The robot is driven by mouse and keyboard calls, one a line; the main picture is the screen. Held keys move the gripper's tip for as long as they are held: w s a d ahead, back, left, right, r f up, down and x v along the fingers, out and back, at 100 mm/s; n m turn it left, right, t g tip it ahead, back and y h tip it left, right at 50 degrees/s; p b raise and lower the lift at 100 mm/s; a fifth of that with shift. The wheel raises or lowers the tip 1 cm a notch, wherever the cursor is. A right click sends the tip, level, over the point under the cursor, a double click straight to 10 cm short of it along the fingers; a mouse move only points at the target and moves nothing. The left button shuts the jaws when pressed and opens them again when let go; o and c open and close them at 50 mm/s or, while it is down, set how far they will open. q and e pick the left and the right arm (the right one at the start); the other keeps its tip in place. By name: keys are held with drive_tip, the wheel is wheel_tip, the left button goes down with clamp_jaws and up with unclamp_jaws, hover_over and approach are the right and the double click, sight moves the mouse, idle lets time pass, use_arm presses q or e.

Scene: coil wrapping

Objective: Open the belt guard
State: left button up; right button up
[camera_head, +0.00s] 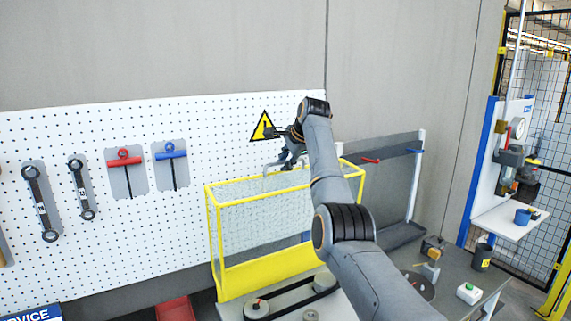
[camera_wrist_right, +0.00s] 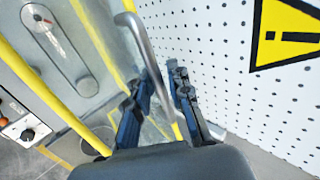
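The belt guard (camera_head: 213,240) is a yellow-framed cover with clear mesh panels, in the middle of the head view. It stands raised and upright behind the belt drive (camera_head: 290,297), whose belt and pulleys show uncovered in front of it. The guard's grey bar handle (camera_wrist_right: 142,42) is at its upper edge. My right gripper (camera_wrist_right: 162,88) has its two dark fingers on either side of this bar and appears shut on it. In the head view the right gripper (camera_head: 284,162) is at the guard's top, partly hidden by its own arm. My left gripper is not in view.
A white pegboard (camera_head: 110,240) with wrenches and T-handle tools stands close behind the guard, with a yellow warning sign (camera_head: 263,126). A grey rack panel (camera_head: 385,180) is to the right. A button box (camera_head: 468,293) and small parts are on the bench at right.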

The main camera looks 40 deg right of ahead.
drive_tip(key=shift+s+a+r, duration=0.1)
drive_tip(key=shift+s+r, duration=0.15)
drive_tip(key=shift+r, duration=0.1)
drive_tip(key=v, duration=1.1)
drive_tip(key=shift+s, duration=0.1)
